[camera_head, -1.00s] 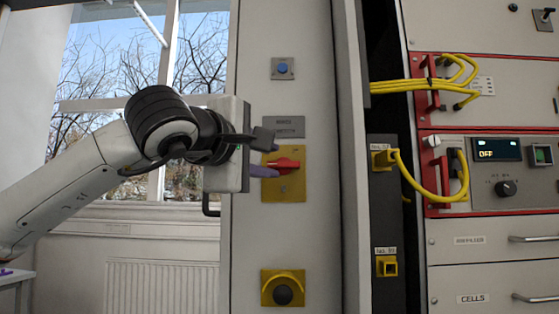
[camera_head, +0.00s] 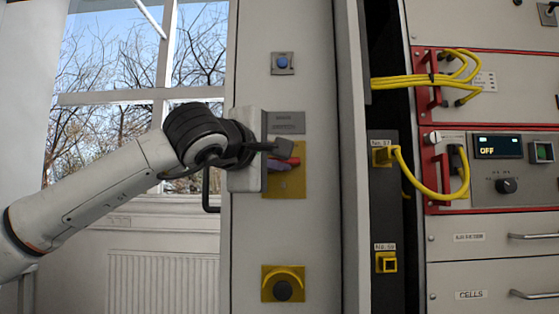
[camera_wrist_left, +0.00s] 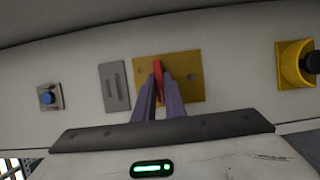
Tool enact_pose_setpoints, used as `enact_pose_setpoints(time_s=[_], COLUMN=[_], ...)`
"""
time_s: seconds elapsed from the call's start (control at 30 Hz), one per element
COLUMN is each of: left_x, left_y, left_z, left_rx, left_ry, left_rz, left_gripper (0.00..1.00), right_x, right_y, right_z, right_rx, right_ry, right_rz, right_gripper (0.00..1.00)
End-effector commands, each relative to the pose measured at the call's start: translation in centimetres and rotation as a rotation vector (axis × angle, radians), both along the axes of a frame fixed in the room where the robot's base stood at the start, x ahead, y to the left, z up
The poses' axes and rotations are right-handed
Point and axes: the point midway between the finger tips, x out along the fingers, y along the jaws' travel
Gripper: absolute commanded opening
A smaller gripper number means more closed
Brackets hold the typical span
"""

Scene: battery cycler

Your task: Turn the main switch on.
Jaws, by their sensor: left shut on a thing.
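The main switch is a red handle (camera_head: 293,161) on a yellow plate (camera_head: 292,186), below a grey label plate (camera_head: 286,122) on the tall grey cabinet panel. My left gripper (camera_head: 281,163) reaches in from the left and is shut on the red handle. In the left wrist view the two purple fingers (camera_wrist_left: 158,88) sit on either side of the red handle (camera_wrist_left: 158,72), in front of the yellow plate (camera_wrist_left: 195,85). In the head view the gripper body covers the plate's left part. My right gripper is not in view.
A blue button (camera_head: 283,62) is above and a black knob on a yellow plate (camera_head: 283,288) is below on the same panel. Yellow cables (camera_head: 425,83) and the rack's display, reading OFF (camera_head: 498,147), are at right.

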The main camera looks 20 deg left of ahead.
Motion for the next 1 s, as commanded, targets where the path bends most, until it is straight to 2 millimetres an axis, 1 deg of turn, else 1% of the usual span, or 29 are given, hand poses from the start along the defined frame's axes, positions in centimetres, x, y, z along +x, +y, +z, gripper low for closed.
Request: enact_pose_setpoints(time_s=[0.17, 0.37, 0.53, 0.7, 1.0], left_x=[0.0, 0.0, 0.0, 0.0, 0.0], left_y=[0.0, 0.0, -0.1, -0.2, -0.3], left_z=[0.1, 0.4, 0.7, 0.8, 1.1], left_rx=[0.017, 0.090, 0.209, 0.361, 0.636], left_ry=[0.006, 0.028, 0.063, 0.107, 0.185], left_rz=[0.000, -0.002, -0.002, -0.003, -0.003], left_gripper=[0.00, 0.00, 0.00, 0.00, 0.00], right_x=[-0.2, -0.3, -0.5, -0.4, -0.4], right_y=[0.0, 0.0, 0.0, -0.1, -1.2], right_z=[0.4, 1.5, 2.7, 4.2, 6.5], right_rx=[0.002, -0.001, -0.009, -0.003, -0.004], right_ry=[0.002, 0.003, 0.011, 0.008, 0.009], right_rz=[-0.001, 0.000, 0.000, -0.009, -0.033], right_gripper=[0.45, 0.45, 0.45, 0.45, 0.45])
